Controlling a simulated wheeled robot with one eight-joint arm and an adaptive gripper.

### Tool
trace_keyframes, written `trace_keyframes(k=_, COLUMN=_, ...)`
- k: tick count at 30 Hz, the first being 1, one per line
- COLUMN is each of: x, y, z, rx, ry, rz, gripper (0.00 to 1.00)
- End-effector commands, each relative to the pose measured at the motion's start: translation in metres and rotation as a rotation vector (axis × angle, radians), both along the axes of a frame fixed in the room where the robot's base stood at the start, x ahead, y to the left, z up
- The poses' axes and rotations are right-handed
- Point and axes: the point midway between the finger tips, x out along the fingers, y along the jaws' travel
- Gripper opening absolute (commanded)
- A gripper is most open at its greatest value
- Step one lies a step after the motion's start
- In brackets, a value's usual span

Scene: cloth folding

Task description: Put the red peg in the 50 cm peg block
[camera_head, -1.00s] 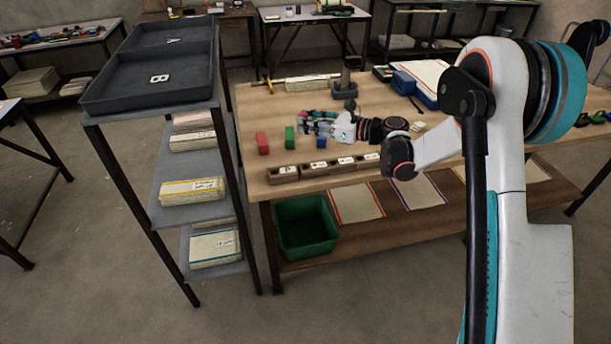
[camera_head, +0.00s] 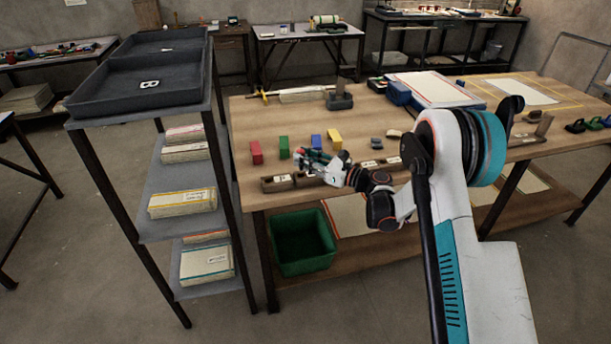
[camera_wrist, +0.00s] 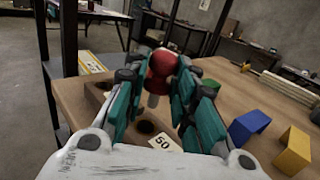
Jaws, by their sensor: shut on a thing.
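My gripper (camera_wrist: 164,68) is shut on the red peg (camera_wrist: 161,61), which has a round red head and a pale shank pointing down. The 50 cm peg block (camera_wrist: 165,145), with a "50" label, lies below in the wrist view. Its dark round hole shows just below and left of the shank tip in the picture. The peg appears above the block, not in the hole.
Red (camera_head: 256,152), green (camera_head: 284,147), blue (camera_head: 316,141) and yellow (camera_head: 334,139) blocks stand behind the peg row. Another peg block (camera_head: 277,184) lies at the left end. A grey shelf rack (camera_head: 140,110) stands left of the table. A green bin (camera_head: 303,243) sits below.

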Motion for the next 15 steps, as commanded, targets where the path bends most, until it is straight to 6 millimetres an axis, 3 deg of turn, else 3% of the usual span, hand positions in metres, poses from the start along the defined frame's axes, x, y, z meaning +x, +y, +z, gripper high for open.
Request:
trace_keyframes(k=5, x=0.0, y=0.0, z=-0.01, rx=0.0, ry=0.0, rz=0.0, gripper=0.0)
trace_keyframes(k=12, x=0.0, y=0.0, z=-0.044, rx=0.0, ry=0.0, rz=0.0, gripper=0.0)
trace_keyframes(k=15, x=0.0, y=0.0, z=-0.049, rx=0.0, ry=0.0, rz=0.0, gripper=0.0)
